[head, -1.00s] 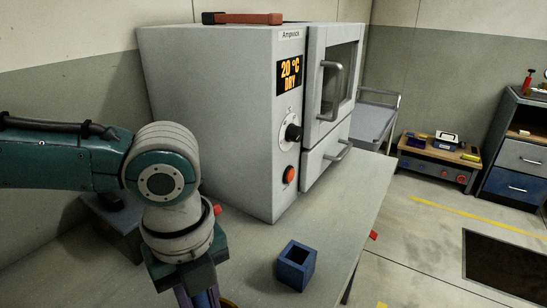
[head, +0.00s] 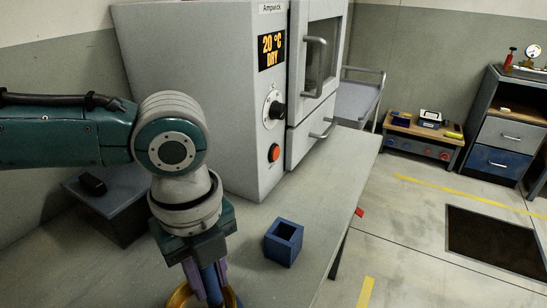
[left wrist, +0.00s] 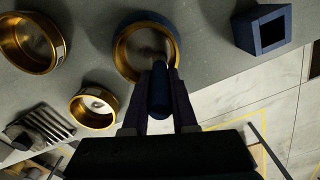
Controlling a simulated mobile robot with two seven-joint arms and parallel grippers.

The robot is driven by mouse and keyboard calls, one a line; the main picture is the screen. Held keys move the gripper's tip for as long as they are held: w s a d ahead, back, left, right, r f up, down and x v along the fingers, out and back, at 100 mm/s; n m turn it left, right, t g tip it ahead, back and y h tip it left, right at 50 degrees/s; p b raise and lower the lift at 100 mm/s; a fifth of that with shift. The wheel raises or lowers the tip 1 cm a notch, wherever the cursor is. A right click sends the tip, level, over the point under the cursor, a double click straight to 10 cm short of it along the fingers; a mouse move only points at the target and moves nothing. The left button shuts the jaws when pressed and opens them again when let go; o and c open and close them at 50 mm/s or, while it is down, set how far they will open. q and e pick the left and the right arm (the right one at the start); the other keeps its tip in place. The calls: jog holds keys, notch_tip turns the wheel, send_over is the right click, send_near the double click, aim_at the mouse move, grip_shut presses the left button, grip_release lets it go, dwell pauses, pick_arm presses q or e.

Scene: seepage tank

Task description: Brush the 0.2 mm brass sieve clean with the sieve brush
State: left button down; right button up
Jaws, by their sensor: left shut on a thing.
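My left gripper (head: 210,284) points down and is shut on the sieve brush, whose dark blue handle (left wrist: 160,92) stands between the fingers in the left wrist view. The brush's lower end is over or inside a brass sieve (left wrist: 121,52) with a grey mesh. That sieve's golden rim (head: 178,298) also shows at the bottom edge of the head view, partly cut off. I cannot tell whether the bristles touch the mesh. Two more brass sieves, a large one (left wrist: 53,62) and a smaller one (left wrist: 83,119), lie to the left. No mesh size is readable. My right gripper is out of view.
A blue open-topped holder (head: 284,243) stands right of the gripper, near the bench edge. A grey oven (head: 190,90) reading 20 °C DRY stands behind. A dark grey box (head: 115,200) is at left. A ridged grey object (left wrist: 45,128) lies beyond the small sieve.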

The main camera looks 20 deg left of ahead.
pick_arm(q)
jog(key=shift+a, duration=0.1)
jog(key=shift+s+a+p, duration=0.4)
jog(key=shift+p, duration=0.05)
jog(key=shift+s+a+p, duration=0.35)
jog(key=shift+s+a, duration=0.1)
jog(key=shift+a, duration=0.1)
jog(key=shift+a, duration=0.1)
jog(key=shift+s+a+p, duration=0.3)
jog(key=shift+p, duration=0.05)
jog(key=shift+s+a+p, duration=0.3)
jog(key=shift+s+a, duration=0.15)
jog(key=shift+w+d, duration=0.1)
